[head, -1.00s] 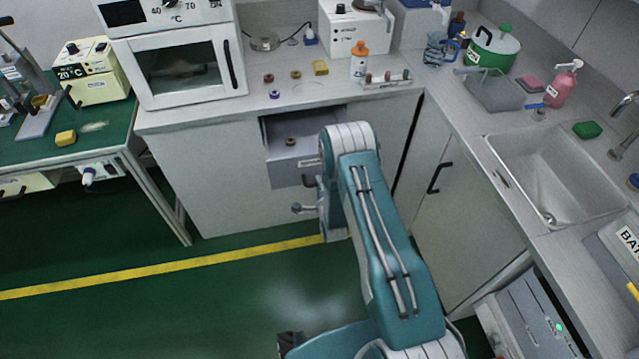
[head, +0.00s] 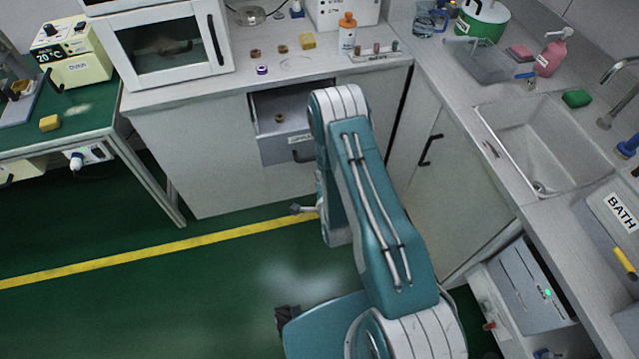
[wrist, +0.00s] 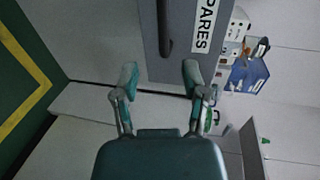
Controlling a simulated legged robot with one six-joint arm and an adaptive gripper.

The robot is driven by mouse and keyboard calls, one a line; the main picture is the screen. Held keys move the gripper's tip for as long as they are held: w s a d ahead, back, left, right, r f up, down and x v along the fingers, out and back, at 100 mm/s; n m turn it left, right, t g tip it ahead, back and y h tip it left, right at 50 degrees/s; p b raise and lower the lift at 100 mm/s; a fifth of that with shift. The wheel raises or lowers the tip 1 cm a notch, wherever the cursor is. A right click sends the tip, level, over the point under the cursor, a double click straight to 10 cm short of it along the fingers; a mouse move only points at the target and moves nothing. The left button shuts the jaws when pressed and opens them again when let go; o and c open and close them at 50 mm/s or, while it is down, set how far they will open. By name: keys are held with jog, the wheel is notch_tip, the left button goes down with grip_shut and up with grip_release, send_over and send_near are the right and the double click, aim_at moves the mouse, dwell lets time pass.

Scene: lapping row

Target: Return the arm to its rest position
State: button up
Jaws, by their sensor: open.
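My teal arm (head: 380,215) reaches out over the floor in front of the counter. In the head view its end is mostly hidden behind the arm links. In the wrist view my gripper (wrist: 160,78) is open, its two fingers apart with nothing held between them. Beyond the fingers is the grey front of a pulled-out drawer, with a dark handle (wrist: 165,25) and a label ending in "PARES" (wrist: 204,25). The drawer (head: 285,150) stands open in the head view, with a small brass ring (head: 279,118) inside.
A counter (head: 215,92) carries a white oven (head: 165,50), small rings, a yellow block (head: 308,41) and an orange-capped bottle (head: 347,35). A sink (head: 550,150) is at right. A green bench (head: 70,115) is at left. The green floor (head: 180,300) at left is clear.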

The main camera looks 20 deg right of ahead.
jog(key=shift+s+r, duration=0.15)
jog(key=shift+s, duration=0.5)
jog(key=w+r+n+g, duration=0.2)
jog(key=w+r+n, duration=0.3)
jog(key=r, duration=0.8)
notch_tip(320, 180, up, 14)
jog(key=s+f+n+g, duration=0.1)
jog(key=s+n+g, duration=0.2)
jog(key=n, duration=0.1)
jog(key=s+r+n+g, duration=0.1)
jog(key=s+r+n, duration=0.2)
jog(key=s, duration=0.6)
jog(key=s+r+n+g, duration=0.2)
jog(key=s+r+n, duration=0.1)
jog(key=s+r, duration=0.4)
jog(key=s+r+n+g, duration=0.1)
jog(key=s+r+n, duration=0.2)
jog(key=s, duration=0.7)
notch_tip(320, 180, up, 2)
jog(key=shift+s+d+r+g, duration=0.15)
jog(key=shift+s+r+g, duration=0.1)
jog(key=shift+s+g, duration=0.15)
